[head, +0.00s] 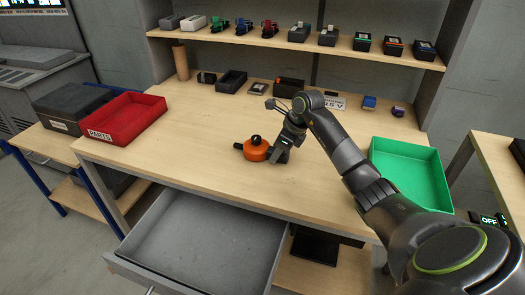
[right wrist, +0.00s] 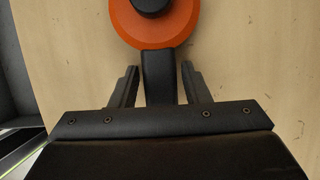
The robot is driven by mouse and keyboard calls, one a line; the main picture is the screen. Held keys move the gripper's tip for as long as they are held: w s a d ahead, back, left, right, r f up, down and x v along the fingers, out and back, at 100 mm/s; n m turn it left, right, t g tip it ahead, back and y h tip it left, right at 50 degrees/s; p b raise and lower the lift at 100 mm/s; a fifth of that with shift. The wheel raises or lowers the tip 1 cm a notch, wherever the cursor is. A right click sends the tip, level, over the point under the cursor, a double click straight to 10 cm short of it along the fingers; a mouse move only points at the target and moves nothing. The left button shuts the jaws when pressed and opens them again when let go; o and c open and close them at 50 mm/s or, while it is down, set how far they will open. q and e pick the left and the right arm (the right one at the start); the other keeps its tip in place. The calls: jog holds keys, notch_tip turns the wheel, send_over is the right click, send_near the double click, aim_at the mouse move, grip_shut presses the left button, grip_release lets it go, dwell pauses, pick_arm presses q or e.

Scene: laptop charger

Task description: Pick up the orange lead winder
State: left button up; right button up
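The orange lead winder (head: 256,150) lies on the wooden table near its front edge. It is a round orange disc with a black knob on top and black parts sticking out at its sides. In the right wrist view the orange disc (right wrist: 155,35) is at the top, with a black handle pointing toward my gripper. My right gripper (head: 277,155) is at the winder's right side, low over the table. Its fingers (right wrist: 160,72) stand open on either side of the handle, with narrow gaps showing. My left gripper is not in view.
A red PARTS tray (head: 125,118) is at the left, and a green tray (head: 407,170) is at the right, beside my right arm. A grey drawer (head: 200,240) is open below the table's front. Small boxes line the back and the shelf (head: 340,50).

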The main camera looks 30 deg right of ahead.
jog(key=c, duration=0.8)
jog(key=shift+r, duration=0.1)
